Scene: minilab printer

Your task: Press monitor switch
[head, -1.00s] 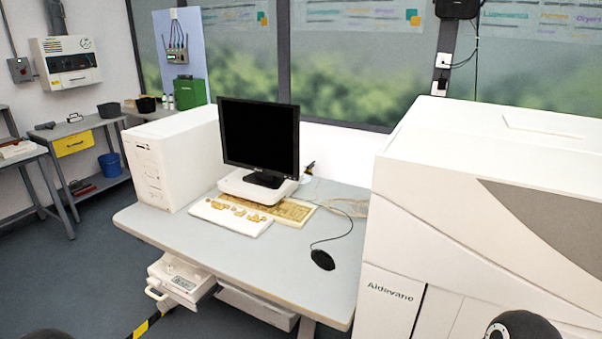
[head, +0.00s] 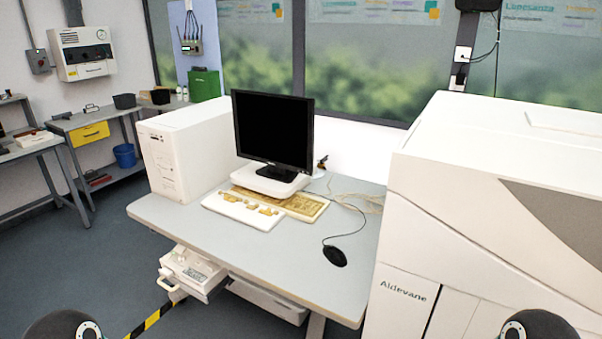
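The monitor (head: 273,130) stands on a white base (head: 268,180) on the grey desk (head: 205,235). Its screen is black. Its switch is too small to make out in the head view. Parts of my two arms show as dark rounded shapes at the bottom left and bottom right edges. Neither of my grippers is in view.
A white computer tower (head: 183,150) stands left of the monitor. A keyboard (head: 243,209) lies in front, and a black mouse (head: 335,256) is to the right. A large white printer (head: 480,220) closes off the desk's right side. The desk's front area is clear.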

